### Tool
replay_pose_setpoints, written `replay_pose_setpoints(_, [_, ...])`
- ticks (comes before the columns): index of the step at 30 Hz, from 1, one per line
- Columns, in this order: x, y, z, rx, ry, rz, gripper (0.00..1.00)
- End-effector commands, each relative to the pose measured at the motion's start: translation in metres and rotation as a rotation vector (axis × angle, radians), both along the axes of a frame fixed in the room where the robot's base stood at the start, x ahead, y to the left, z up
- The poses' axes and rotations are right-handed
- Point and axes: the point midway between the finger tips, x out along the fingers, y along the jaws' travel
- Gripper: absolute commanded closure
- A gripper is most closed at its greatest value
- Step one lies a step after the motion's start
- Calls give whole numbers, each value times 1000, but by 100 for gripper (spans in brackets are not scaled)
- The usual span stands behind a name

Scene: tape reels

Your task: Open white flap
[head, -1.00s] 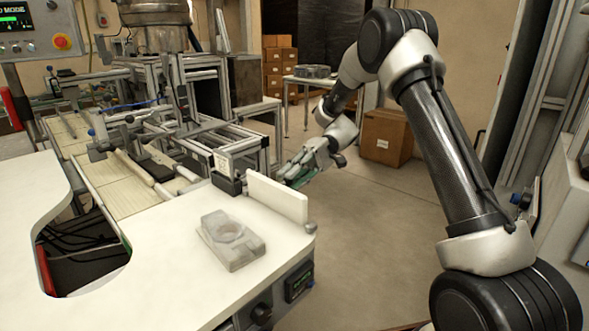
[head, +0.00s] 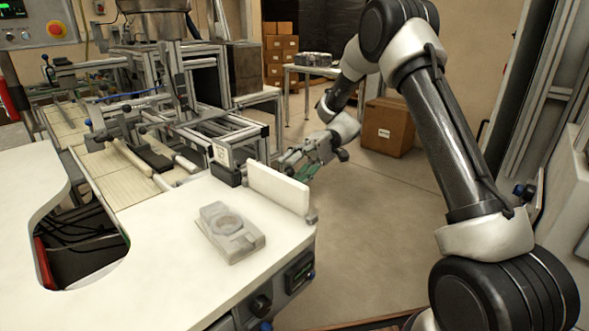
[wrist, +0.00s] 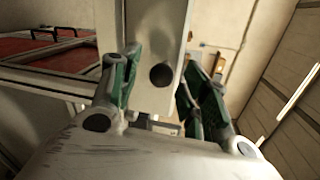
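The white flap (head: 277,188) stands upright along the right edge of the white worktop (head: 165,240). My gripper (head: 296,170) is at the far side of the flap in the head view, partly hidden behind its top edge. In the wrist view my gripper (wrist: 156,95) has its two green-padded fingers spread apart. A pale panel (wrist: 130,65) with a round dark knob (wrist: 161,75) lies between and beyond the fingers. The fingers do not visibly close on the knob. I cannot tell whether they touch the panel.
A grey translucent block with a round recess (head: 231,232) lies on the worktop. The machine frame and conveyor (head: 110,160) stand at the left. A cardboard box (head: 388,127) stands on the floor behind. The floor right of the worktop is clear.

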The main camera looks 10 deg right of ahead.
Motion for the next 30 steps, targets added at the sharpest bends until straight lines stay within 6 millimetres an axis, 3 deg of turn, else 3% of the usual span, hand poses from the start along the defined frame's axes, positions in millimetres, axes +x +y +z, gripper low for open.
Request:
replay_pose_setpoints(7, [6,-6,1,0,-3,-1,55])
replay_pose_setpoints(19, [45,-52,11,1,-1,-2,55])
replay_pose_setpoints(30, [48,-57,13,-1,1,0,55])
